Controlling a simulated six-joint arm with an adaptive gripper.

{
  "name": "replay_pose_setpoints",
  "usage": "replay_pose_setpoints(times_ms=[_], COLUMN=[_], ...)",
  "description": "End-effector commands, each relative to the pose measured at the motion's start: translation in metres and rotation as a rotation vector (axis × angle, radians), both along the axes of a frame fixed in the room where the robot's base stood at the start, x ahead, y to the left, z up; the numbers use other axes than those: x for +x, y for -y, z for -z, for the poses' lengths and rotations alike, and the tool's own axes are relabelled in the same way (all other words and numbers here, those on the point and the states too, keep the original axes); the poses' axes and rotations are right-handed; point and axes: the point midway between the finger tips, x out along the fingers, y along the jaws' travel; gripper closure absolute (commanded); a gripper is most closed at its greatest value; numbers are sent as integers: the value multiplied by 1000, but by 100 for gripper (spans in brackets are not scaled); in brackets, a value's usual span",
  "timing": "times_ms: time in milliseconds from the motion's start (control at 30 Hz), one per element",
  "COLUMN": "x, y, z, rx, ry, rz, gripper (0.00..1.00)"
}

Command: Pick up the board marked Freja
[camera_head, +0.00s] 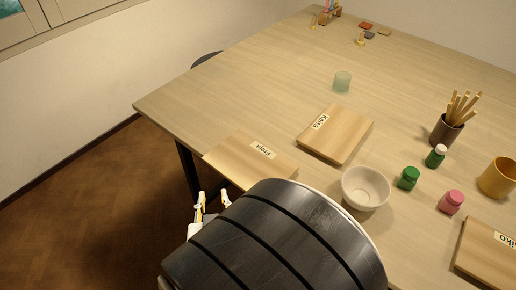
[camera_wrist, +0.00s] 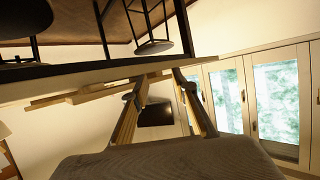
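The board marked Freja (camera_head: 238,158) is a pale wooden board with a white name label, lying flat at the table's near-left edge and seeming to jut past it. Its lower right part is hidden behind my dark arm. My gripper (camera_head: 213,196) is open and empty, just off that edge, below the board in the picture. In the wrist view, which appears upside down, the two fingers of my gripper (camera_wrist: 160,80) stand apart. A thin board edge (camera_wrist: 75,97) shows by the tabletop there; whether it lies between the fingertips I cannot tell.
A green glass (camera_head: 342,81) stands behind.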

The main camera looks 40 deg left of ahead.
Motion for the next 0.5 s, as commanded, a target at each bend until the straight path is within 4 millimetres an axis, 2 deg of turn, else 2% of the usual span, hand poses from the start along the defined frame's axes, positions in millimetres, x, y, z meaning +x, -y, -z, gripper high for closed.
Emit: replay_pose_setpoints(times_ms=[200,500], x=[-14,-29], y=[-38,-69], z=[14,26], rx=[144,467], ry=[-51,-157], rz=[116,364], gripper=[72,72])
